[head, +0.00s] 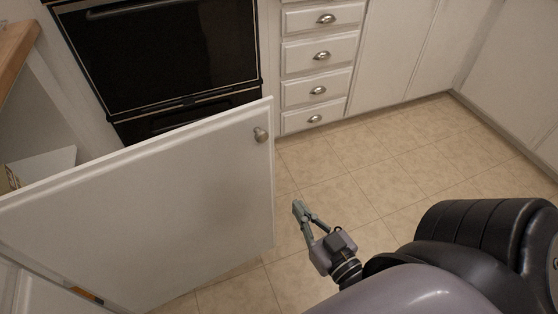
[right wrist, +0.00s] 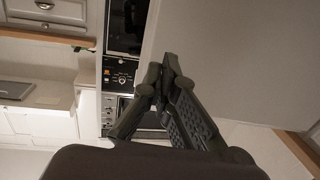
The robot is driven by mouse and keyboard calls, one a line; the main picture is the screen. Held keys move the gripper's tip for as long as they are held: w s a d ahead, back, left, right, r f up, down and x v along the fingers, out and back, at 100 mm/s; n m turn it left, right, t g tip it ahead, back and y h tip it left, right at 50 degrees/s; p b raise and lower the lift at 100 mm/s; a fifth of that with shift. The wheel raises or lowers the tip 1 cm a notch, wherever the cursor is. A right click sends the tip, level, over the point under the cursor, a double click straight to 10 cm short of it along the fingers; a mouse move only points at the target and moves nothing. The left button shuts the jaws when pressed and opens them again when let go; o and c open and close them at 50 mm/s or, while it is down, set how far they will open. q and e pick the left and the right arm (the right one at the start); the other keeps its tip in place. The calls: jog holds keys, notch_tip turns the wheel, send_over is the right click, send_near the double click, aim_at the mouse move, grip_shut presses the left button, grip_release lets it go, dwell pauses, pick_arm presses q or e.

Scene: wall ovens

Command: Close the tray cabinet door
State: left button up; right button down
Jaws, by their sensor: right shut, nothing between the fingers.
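The white cabinet door (head: 150,205) stands wide open in the head view, swung out from the cabinet at the left. It has a round metal knob (head: 261,135) near its upper free corner. My right gripper (head: 298,206) is just to the right of the door's free edge, below the knob, and apart from the knob. Its fingers are shut and empty. In the right wrist view the fingertips (right wrist: 162,70) meet in front of a broad pale panel (right wrist: 225,60), which looks like the door. I cannot tell whether they touch it. My left gripper does not show.
A black wall oven (head: 160,50) is behind the door. White drawers (head: 320,55) with cup pulls stand right of it. The tiled floor (head: 370,160) to the right is clear. A wooden countertop edge (head: 15,45) is at the far left.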

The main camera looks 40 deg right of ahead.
jog(key=b, duration=0.2)
send_near(268, 161)
jog(key=w, duration=0.6)
jog(key=shift+d+f, duration=0.1)
jog(key=shift+d, duration=0.25)
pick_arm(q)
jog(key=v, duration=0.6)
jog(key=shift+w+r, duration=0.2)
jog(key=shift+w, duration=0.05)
pick_arm(e)
jog(key=shift+w, duration=0.55)
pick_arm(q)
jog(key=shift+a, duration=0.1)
